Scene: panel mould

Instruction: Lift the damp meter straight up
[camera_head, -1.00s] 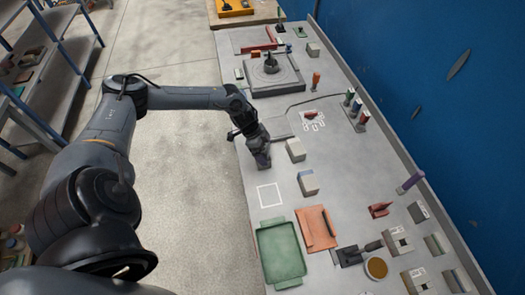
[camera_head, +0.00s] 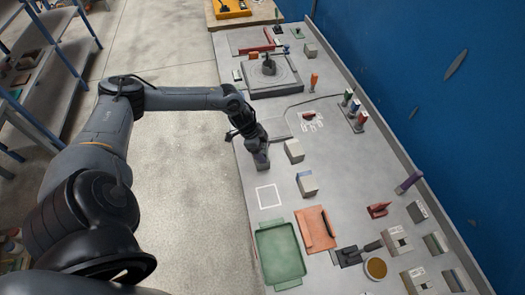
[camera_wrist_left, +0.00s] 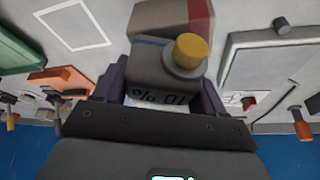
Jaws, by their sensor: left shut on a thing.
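My left gripper (camera_head: 261,163) is near the left edge of the grey table, pointing down, its arm coming in from the left. In the left wrist view its purple fingers (camera_wrist_left: 164,95) are shut on the damp meter (camera_wrist_left: 150,72), a grey body with a yellow knob (camera_wrist_left: 190,50) and a label with a percent sign. In the head view the meter is mostly hidden by the gripper, and I cannot tell how far it is above the table. My right gripper is not in view.
Two pale blocks (camera_head: 294,150) (camera_head: 306,184) stand just right of the gripper. A white square outline (camera_head: 268,197) on the table (camera_head: 240,190), a green tray (camera_head: 302,263) and an orange board (camera_head: 309,233) lie nearer. A plate with a round disc (camera_head: 290,84) is farther back.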

